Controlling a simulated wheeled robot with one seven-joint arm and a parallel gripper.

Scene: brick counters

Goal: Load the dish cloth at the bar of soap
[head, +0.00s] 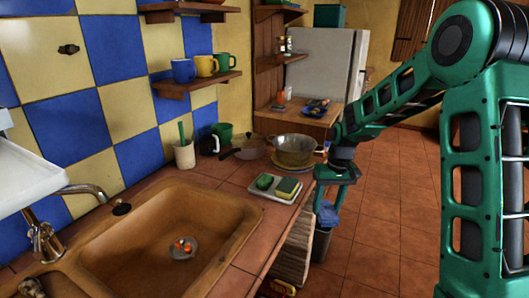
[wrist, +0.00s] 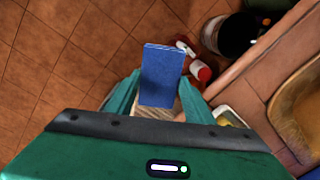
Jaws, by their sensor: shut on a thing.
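My gripper (head: 334,192) hangs just off the right edge of the counter, beyond the sink's right side. It is shut on a blue folded cloth, the dish cloth (head: 328,213), which hangs below the fingers. In the wrist view the dish cloth (wrist: 162,72) shows as a flat blue rectangle between the fingers (wrist: 158,95). A dark green bar (head: 264,181), which looks like the bar of soap, lies on a white tray (head: 256,191) on the counter, left of my gripper. A green and yellow sponge (head: 287,187) lies beside it on the same tray.
A glass pot (head: 294,150) and a pan (head: 246,151) stand behind the tray. Open tiled floor lies to the right.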

